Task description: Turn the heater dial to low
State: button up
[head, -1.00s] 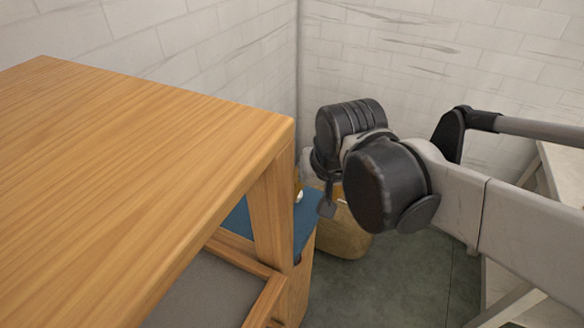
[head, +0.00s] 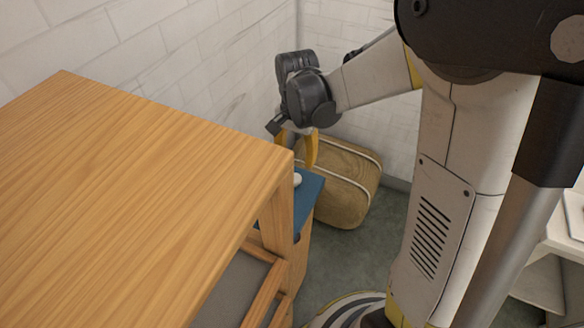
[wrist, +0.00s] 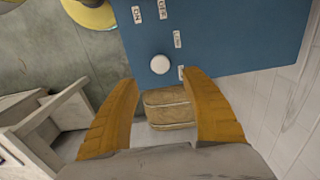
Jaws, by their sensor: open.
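The heater dial (wrist: 160,64) is a round white knob on a blue panel (wrist: 225,45). In the head view the dial (head: 297,179) shows as a small white spot on the blue top (head: 308,192), partly behind the wooden table's corner. Several small white labels (wrist: 177,39) with dark letters lie around the dial; I cannot read them surely, nor see which way it points. My gripper (wrist: 160,79) has its two yellow fingers spread, with nothing between them. In the head view my gripper (head: 297,156) points down above the blue top, near the dial; I see no contact.
A large wooden table (head: 140,170) fills the left, its corner close to my gripper. A tan bale-like bundle with pale bands (head: 345,180) stands on the floor behind the blue top. White walls (head: 180,50) are close behind. A pale bench (wrist: 60,115) stands at the wrist view's left.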

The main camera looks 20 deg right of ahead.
notch_tip(320, 180, down, 9)
jog(key=b, duration=0.3)
jog(key=shift+f, duration=0.2)
grip_shut()
